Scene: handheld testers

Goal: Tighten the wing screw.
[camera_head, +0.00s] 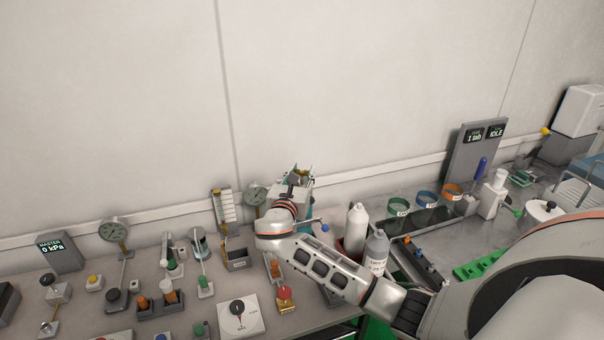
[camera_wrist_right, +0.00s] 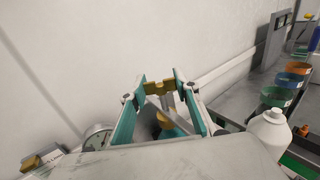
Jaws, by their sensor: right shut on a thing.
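My right gripper (camera_head: 300,172) is up against the back of the bench, close to a dial gauge; its arm hides much of what lies below it. In the right wrist view my right gripper (camera_wrist_right: 160,87) has its teal-sided fingers closed around a yellow notched piece (camera_wrist_right: 159,88), which looks like the wing screw. A grey rod and a yellow-orange part (camera_wrist_right: 168,121) show behind it, between the fingers. How the screw sits in its mount is hidden. My left gripper is not in view.
A dial gauge (camera_head: 255,194) stands just left of the right gripper, and another gauge (camera_head: 113,231) farther left. White bottles (camera_head: 355,228) stand right of the forearm. Several small testers crowd the bench's left half. Colored ring cups (camera_head: 426,200) and a display panel (camera_head: 474,155) are at right.

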